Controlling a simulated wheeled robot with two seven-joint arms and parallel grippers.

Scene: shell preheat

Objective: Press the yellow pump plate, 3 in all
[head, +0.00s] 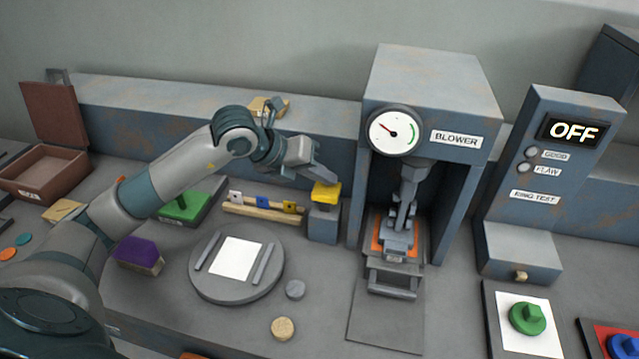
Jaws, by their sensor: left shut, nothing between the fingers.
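The yellow pump plate (326,192) sits on top of a grey block-shaped pump body (323,224), just left of the blower. My left arm reaches in from the left, and its gripper (328,178) is shut and empty, with its fingertips at the top of the yellow plate. I cannot tell whether they touch it or are just above it. The blower (425,90) has a round gauge (395,132) with a red needle pointing to the upper left. My right gripper is not in view.
A round grey turntable (236,290) with a white sheet stands in front of the pump. The ring test panel (548,170) reads OFF at right.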

